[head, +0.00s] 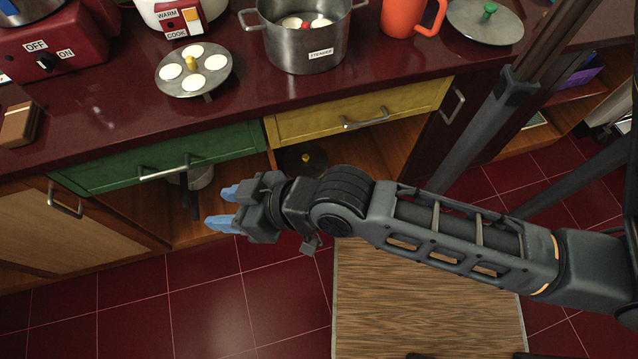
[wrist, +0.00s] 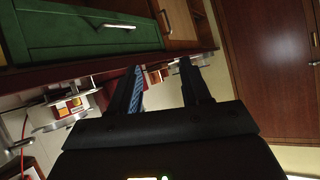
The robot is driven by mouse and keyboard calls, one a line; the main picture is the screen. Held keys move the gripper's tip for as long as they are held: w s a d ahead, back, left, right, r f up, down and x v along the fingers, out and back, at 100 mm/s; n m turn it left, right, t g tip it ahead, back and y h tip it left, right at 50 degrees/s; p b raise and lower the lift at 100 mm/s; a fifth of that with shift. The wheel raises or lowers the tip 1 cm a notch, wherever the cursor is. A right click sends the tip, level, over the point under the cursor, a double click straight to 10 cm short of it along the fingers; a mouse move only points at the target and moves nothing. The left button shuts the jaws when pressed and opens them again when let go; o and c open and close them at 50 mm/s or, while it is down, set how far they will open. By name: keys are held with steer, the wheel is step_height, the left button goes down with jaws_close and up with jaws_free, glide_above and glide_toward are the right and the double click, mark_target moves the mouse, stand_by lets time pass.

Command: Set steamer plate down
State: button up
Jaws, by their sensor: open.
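The steamer plate (head: 194,70) is a round grey metal disc with a yellow knob and several white round pieces on it. It rests on the dark red counter, seemingly tilted or raised a little, left of the steamer pot (head: 297,38). The pot carries a "STEAMER" label and holds white pieces and a red one. My gripper (head: 222,208) has blue fingertips. It is open and empty, in front of the cabinet below the counter, apart from the plate. In the wrist view its two fingers (wrist: 158,85) stand apart with nothing between them.
A white cooker (head: 178,14) marked "WARM" and "COOK" stands behind the plate. An orange mug (head: 409,17) and a lid (head: 485,20) are on the right of the counter. Green (head: 160,158) and yellow (head: 360,112) drawer fronts have protruding handles near my gripper.

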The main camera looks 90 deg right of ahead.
steer(key=s+r+n+t, duration=0.1)
steer(key=s+r, duration=0.4)
steer(key=s, duration=0.2)
steer(key=s+a+r+n+t+y, duration=0.1)
steer(key=s+r+n+t, duration=0.1)
steer(key=s+r, duration=0.3)
steer(key=s, duration=0.3)
steer(key=shift+s+a+r+n+y, duration=0.2)
steer(key=shift+s+r+n+y, duration=0.05)
steer(key=shift+r+n+y, duration=0.1)
